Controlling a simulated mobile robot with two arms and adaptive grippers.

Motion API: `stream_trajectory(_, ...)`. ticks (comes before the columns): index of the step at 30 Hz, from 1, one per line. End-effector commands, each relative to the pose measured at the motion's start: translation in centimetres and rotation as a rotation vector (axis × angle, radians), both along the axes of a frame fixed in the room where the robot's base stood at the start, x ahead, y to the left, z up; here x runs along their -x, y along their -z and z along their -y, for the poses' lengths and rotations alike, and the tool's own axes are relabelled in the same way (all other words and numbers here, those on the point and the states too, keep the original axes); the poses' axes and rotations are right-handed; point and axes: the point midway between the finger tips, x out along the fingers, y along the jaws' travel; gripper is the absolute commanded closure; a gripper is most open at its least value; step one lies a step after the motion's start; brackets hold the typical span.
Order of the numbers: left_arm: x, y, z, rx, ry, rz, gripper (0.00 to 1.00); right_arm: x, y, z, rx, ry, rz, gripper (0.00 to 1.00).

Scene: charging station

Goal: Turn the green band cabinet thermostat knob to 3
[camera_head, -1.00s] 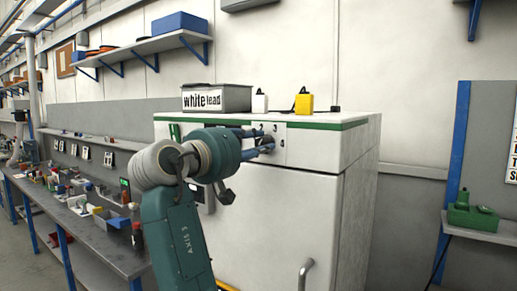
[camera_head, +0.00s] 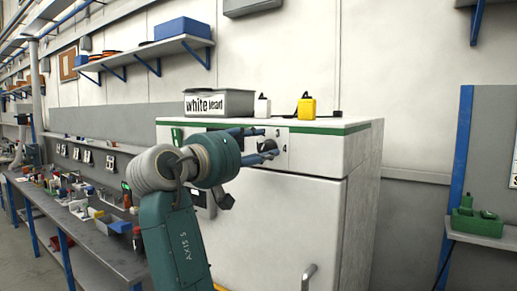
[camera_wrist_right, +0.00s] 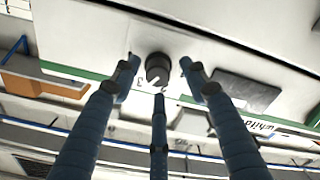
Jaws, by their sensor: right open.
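The white cabinet (camera_head: 290,215) has a green band (camera_head: 322,130) along its top edge. Its dark round thermostat knob (camera_head: 268,145) is on the front panel and is partly hidden by my fingers in the head view. In the right wrist view the knob (camera_wrist_right: 157,66) shows a white pointer slanting down-left, near the printed 3. My right gripper (camera_head: 267,143) is open, its three fingers (camera_wrist_right: 158,80) spread around the knob with visible gaps. It holds nothing. Contact cannot be seen. My left gripper is out of view.
On the cabinet stand a grey bin (camera_head: 236,102) labelled "white lead", a white bottle (camera_head: 262,107) and a yellow container (camera_head: 306,106). A cluttered bench (camera_head: 98,255) runs along the left. A door handle (camera_head: 309,277) sticks out low on the cabinet.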

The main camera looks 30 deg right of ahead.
Motion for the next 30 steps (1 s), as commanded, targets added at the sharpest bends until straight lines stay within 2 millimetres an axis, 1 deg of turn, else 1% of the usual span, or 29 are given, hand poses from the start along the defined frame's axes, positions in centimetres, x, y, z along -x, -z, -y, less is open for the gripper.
stream_trajectory(6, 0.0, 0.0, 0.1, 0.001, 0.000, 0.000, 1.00, 1.2, 0.0, -3.4, 0.001, -0.006, 0.001, 0.56)
stream_trajectory(12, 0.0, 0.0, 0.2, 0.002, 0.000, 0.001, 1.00, 2.1, 0.0, -6.0, 0.003, -0.006, 0.001, 0.56)
stream_trajectory(17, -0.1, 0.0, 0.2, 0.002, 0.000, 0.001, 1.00, 2.5, 0.0, -6.6, 0.001, -0.003, 0.001, 0.56)
stream_trajectory(30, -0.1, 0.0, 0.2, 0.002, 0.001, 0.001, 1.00, 2.5, 0.0, -6.6, 0.002, -0.004, 0.000, 0.56)
